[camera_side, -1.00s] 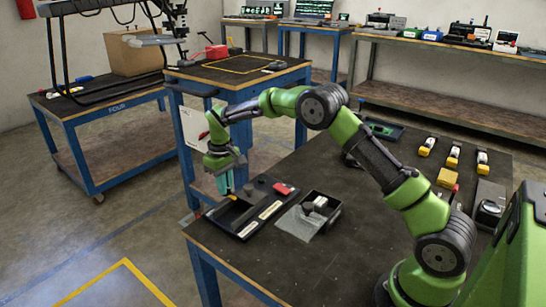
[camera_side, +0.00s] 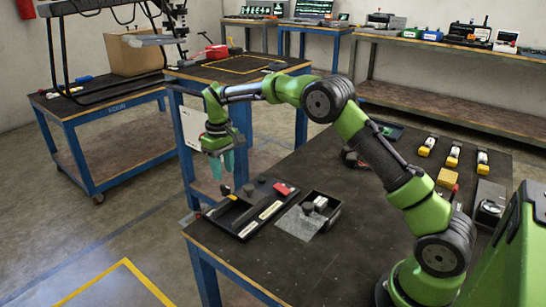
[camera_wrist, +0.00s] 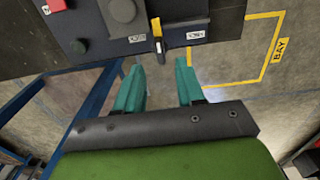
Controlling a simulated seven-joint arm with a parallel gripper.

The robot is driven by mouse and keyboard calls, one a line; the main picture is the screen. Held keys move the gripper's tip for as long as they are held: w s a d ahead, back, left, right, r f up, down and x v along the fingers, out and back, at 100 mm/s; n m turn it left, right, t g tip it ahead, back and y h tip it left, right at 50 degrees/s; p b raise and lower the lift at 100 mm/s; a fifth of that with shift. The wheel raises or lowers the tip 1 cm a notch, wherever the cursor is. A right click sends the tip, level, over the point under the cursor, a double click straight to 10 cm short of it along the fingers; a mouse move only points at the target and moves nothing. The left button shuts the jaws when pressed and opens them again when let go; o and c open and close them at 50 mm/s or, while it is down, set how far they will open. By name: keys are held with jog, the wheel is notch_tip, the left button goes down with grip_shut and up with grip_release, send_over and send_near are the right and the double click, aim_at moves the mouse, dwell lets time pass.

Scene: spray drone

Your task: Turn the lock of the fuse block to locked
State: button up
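The fuse block is a dark panel (camera_side: 262,219) at the near-left edge of the table, also at the top of the wrist view (camera_wrist: 100,42). Its lock (camera_wrist: 157,38) is a small black and yellow lever, between two small white labels too small to read. The lever lies nearly upright in the wrist picture. My gripper (camera_side: 228,163) is above the lock end of the block, clear of it. In the wrist view my gripper (camera_wrist: 159,76) shows two teal fingers wide apart with nothing between them, just below the lever.
The block also carries a red part (camera_side: 283,188) and dark round knobs (camera_wrist: 122,10). A small black tray (camera_side: 322,208) and a clear bag (camera_side: 299,224) lie right of it. Several yellow and white parts (camera_side: 453,155) stand farther right. The middle of the table is clear.

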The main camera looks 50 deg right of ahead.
aim_at(224, 185)
notch_tip(224, 185, up, 11)
dwell(0.3)
jog(key=s+a+r+m+t+y, duration=0.1)
jog(key=s+a+m+t, duration=0.1)
jog(key=s, duration=1.4)
jog(key=s+a+r+m+t+y, duration=0.1)
jog(key=s+t, duration=0.4)
jog(key=s, duration=1)
jog(key=a+m, duration=0.1)
jog(key=a, duration=0.1)
jog(key=shift+s+a+r, duration=0.15)
jog(key=shift+s+a, duration=0.15)
jog(key=shift+s, duration=0.1)
